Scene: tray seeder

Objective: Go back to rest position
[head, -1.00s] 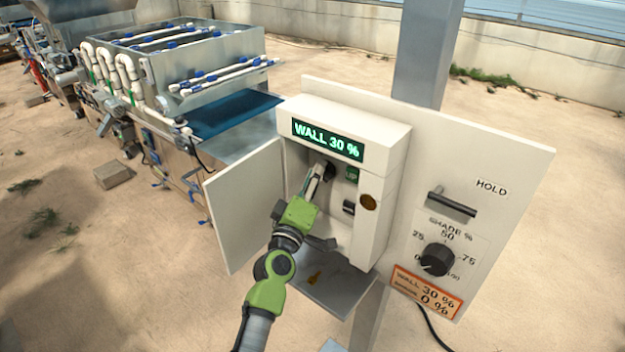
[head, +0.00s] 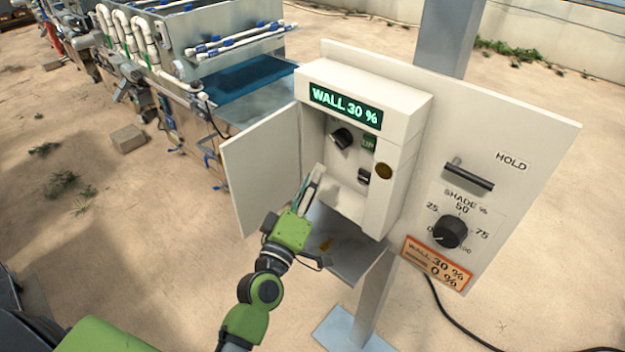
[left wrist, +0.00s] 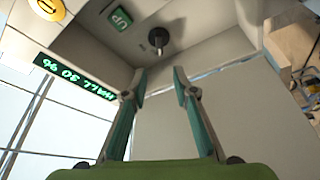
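My left gripper (head: 314,182) is in front of the open white control box (head: 405,104), pulled back from the dark knob (head: 342,137) inside it. In the left wrist view its two fingers (left wrist: 160,76) stand apart with nothing between them, and the knob (left wrist: 158,38) shows beyond the tips. The box display (head: 346,106) reads WALL 30 %. A green UP marking (head: 369,142) and a small black switch (head: 363,176) are inside the box. My right gripper is not in view.
The box door (head: 262,172) hangs open left of my left arm. A shelf-like plate (head: 345,258) lies below the box. The panel at right carries a HOLD handle (head: 468,176), a SHADE dial (head: 450,232) and an orange label (head: 437,264). Open sandy ground lies left.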

